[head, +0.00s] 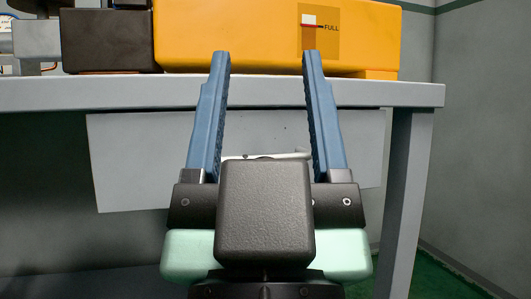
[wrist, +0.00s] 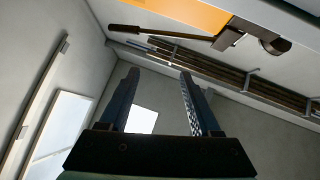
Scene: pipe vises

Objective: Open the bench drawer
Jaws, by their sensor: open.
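The bench (head: 413,95) has a pale grey top, and the drawer front (head: 130,160) hangs below it as a wide flat panel. A light bar handle (head: 296,156) runs across the drawer front, mostly hidden behind my gripper's dark body. The drawer looks flush under the bench top, but its depth is hard to tell. My gripper (head: 262,62) is open and empty in front of the drawer, its blue fingers spread apart and pointing up in the picture. The handle shows between the fingers near their bases; contact cannot be told. The fingers also show in the wrist view (wrist: 158,76), without drawer or handle.
A yellow-orange block marked FULL (head: 225,35) and a dark block (head: 108,40) stand on the bench. The bench leg (head: 405,200) is at right. The wrist view shows a long brown lever (wrist: 160,32) and a rack of pipes (wrist: 215,72) overhead.

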